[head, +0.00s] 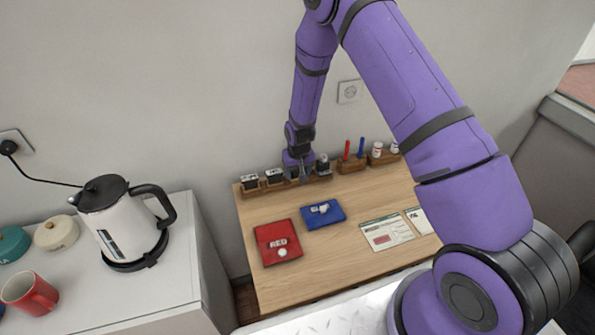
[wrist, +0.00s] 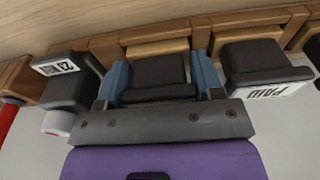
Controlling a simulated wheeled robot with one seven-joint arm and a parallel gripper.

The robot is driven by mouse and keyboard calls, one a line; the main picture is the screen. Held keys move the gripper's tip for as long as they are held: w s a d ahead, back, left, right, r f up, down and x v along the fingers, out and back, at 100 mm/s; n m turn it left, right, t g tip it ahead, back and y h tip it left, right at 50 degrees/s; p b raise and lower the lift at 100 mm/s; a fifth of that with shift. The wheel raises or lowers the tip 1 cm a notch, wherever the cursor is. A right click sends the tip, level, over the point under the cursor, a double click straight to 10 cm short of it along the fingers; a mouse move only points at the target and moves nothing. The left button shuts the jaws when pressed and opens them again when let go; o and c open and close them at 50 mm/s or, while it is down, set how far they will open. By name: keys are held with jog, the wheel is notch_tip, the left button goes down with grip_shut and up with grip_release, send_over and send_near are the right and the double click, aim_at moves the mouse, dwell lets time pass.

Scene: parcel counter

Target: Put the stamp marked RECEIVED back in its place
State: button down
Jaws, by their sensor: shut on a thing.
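My gripper (head: 303,172) is at the wooden stamp rack (head: 312,179) along the back of the desk. In the wrist view my gripper (wrist: 163,78) has its two blue-grey fingers closed on the sides of a black stamp (wrist: 152,72). The held stamp's label is hidden, so I cannot read its marking. It is at a gap in the rack (wrist: 105,48), between two other stamps. Whether its base rests in the slot is not clear. A stamp marked PAID (wrist: 262,65) is on the right, and a stamp with a 23 label (wrist: 62,78) on the left.
Red (head: 282,242) and blue (head: 322,214) pads lie on the desk (head: 330,262). Papers (head: 387,232) lie to the right. Red and blue markers (head: 361,148) stand in a holder right of the rack. A kettle (head: 122,220) stands on the left cabinet.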

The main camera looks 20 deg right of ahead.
jog(key=shift+c, duration=2.4)
grip_release()
jog(key=shift+s+r, duration=0.2)
jog(key=shift+r, duration=1.1)
jog(key=shift+s+r, duration=0.15)
jog(key=shift+r, duration=1.15)
jog(key=o, duration=0.5)
jog(key=shift+r, duration=0.1)
